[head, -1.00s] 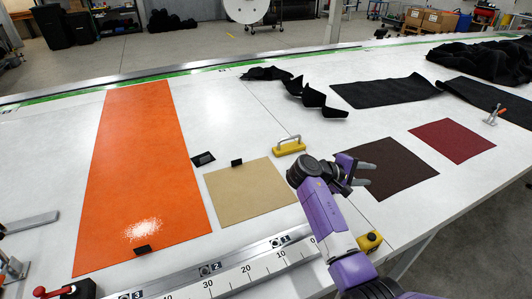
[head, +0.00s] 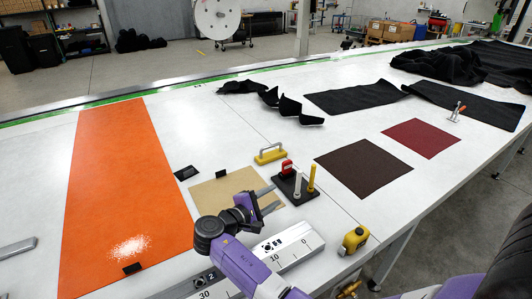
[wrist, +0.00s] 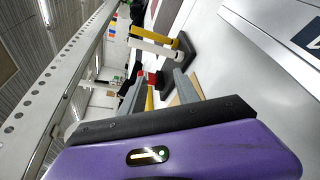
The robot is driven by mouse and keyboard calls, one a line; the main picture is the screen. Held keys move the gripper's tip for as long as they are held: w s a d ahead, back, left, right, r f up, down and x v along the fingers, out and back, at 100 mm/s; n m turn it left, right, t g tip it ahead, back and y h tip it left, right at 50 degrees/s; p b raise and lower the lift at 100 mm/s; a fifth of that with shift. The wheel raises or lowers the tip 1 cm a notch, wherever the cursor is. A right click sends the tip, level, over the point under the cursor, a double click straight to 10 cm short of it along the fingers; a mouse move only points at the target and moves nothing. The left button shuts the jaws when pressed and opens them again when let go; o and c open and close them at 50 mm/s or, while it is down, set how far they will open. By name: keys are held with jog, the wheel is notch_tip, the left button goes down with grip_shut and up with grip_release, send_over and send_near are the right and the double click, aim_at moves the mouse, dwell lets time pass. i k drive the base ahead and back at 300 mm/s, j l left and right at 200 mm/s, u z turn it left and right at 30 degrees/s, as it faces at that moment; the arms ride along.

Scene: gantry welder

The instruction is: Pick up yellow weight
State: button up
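The yellow weight (head: 270,155), a low block with a pale handle on top, stands on the table just behind the tan sheet in the head view. My gripper (head: 278,197) is open with nothing seen between its fingers, over the tan sheet. It is nearer to the camera than the weight and apart from it. In the wrist view the two grey fingers of my gripper (wrist: 158,90) are spread. A small yellow patch shows between them, but I cannot tell whether it is the weight.
A black stand (head: 292,190) with a red-topped piece, a white post and a yellow post is right beside my fingertips. Brown (head: 362,168) and orange (head: 125,190) sheets lie flat.

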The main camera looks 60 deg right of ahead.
aim_at(262, 158)
jog(key=i+l, duration=0.15)
jog(key=l, duration=0.2)
jog(key=i+l, duration=0.2)
jog(key=l, duration=0.15)
jog(key=i+l, duration=0.15)
jog(key=l, duration=0.2)
